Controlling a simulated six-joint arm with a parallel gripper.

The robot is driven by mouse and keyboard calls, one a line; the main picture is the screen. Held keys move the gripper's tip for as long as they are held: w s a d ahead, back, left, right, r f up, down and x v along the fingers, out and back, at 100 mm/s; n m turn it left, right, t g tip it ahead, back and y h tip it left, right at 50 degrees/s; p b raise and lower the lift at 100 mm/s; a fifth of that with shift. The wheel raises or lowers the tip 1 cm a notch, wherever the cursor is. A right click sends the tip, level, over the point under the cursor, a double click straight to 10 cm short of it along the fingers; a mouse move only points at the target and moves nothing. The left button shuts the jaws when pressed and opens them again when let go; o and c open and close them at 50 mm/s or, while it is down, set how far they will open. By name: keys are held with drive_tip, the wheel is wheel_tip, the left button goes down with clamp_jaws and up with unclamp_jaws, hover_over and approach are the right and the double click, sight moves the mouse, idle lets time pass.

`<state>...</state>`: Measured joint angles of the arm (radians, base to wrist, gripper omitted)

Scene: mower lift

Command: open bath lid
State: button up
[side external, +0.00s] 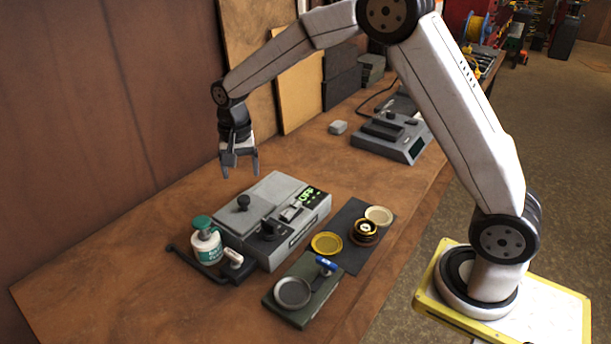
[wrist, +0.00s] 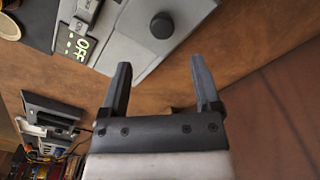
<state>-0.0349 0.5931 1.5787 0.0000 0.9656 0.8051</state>
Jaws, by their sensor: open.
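The bath is a grey box (side external: 270,255) on the brown bench, with a green display reading OFF (side external: 309,196) at its right end. Its grey lid (side external: 262,208) looks closed, with a round black knob (side external: 243,202) near the far left. The knob also shows in the wrist view (wrist: 162,26), beyond the fingertips. My gripper (side external: 240,173) is open and empty, above the bench behind the box, apart from the knob. In the wrist view my gripper (wrist: 160,72) has its two fingers spread wide. A second black knob (side external: 270,229) sits on the box's near side.
A white bottle with a green cap (side external: 206,244) stands at the box's left. A green block with a round dish (side external: 292,293) and a dark mat (side external: 367,222) with small round containers lie in front and to the right. A grey device (side external: 391,137) stands farther back. The wall is behind.

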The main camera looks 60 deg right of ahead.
sight(243, 198)
drive_tip(key=shift+w, duration=0.15)
drive_tip(key=shift+f, duration=0.1)
drive_tip(key=shift+f, duration=3.8)
clamp_jaws()
